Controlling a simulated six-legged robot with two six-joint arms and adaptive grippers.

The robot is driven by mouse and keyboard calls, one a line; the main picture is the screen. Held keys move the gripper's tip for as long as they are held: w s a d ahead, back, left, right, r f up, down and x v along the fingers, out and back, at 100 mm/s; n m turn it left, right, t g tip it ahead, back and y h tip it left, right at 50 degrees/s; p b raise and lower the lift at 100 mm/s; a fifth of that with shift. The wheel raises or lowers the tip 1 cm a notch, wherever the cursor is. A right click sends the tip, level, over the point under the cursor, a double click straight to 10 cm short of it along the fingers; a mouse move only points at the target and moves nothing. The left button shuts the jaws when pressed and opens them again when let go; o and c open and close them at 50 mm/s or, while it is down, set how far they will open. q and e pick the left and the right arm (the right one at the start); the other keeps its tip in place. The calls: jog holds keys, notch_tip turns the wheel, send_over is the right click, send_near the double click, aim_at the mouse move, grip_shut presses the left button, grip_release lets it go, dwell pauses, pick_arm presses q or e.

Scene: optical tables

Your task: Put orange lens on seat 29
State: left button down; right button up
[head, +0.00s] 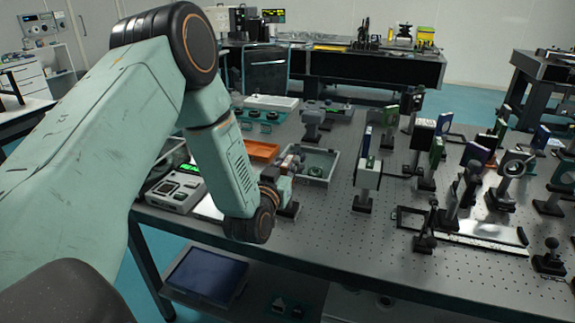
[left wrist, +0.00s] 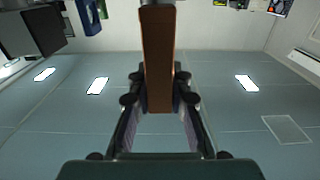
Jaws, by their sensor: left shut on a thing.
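My left gripper (head: 287,176) is over the near left part of the optical table, beside a grey tray. In the left wrist view the left gripper (left wrist: 159,100) is shut on a long orange-brown piece (left wrist: 158,55), which I take to be the orange lens. The piece stands between the two fingers and reaches away from them. In the head view I cannot make the piece out clearly at the gripper. No seat number is readable, so I cannot tell which place is seat 29. My right gripper is not in view.
The perforated optical table (head: 330,235) has bare room at its front. A grey tray (head: 335,160) and an orange tray (head: 262,149) are near the gripper. A post with a plate mount (head: 366,178) stands right of it. Several upright mounts crowd the right side, around a black-framed plate (head: 480,238).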

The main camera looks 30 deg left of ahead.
pick_arm(q)
jog(key=shift+s+d, duration=0.15)
jog(key=shift+s, duration=0.05)
jog(key=c, duration=1.6)
grip_release()
jog(key=shift+c, duration=0.2)
jog(key=o, duration=0.4)
jog(key=shift+w+f, duration=0.15)
jog(key=shift+f, duration=0.05)
jog(key=shift+r, duration=0.15)
jog(key=shift+r, duration=0.2)
jog(key=v, duration=1.2)
jog(key=shift+f, duration=0.2)
